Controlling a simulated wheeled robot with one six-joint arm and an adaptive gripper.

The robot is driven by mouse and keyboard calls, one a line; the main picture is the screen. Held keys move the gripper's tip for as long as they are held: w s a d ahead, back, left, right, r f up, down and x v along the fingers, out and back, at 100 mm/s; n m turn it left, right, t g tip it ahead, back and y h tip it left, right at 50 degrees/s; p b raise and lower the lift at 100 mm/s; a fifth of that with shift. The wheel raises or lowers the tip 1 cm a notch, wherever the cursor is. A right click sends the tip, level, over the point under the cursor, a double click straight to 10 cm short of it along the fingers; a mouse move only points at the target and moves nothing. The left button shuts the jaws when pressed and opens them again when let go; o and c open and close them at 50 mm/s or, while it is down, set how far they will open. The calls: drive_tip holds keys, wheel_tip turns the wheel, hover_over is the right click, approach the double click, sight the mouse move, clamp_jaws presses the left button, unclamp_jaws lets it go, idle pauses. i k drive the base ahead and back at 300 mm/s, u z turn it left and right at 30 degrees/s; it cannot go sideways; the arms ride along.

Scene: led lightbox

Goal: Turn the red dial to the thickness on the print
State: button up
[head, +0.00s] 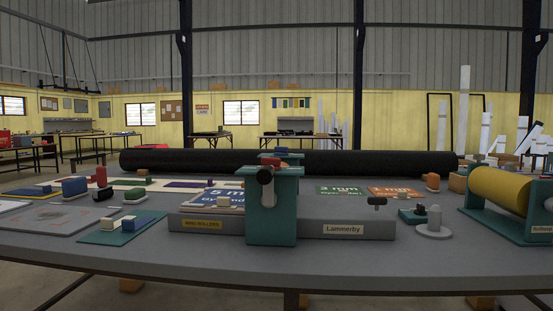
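A teal roller press (272,222) stands at the front middle of the grey table, across a low grey bed (345,228). A small red part (271,161), which looks like the red dial, sits on top of the press; its marks are too small to read. A blue print (229,198) with white letters lies left of the press, partly hidden by it. A green card (340,190) reads "3 mm" and an orange card (394,192) seems to read "1 mm", both behind the bed. My gripper is not in view.
A long black roll (330,162) lies along the table's back. A yellow roller in a teal stand (500,191) is at the right. Blocks and stamps, among them a red one (101,177), crowd the left. The table's front strip (150,252) is clear.

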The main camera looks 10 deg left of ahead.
sight(275, 161)
drive_tip(key=k, duration=0.35)
drive_tip(key=u, duration=0.7)
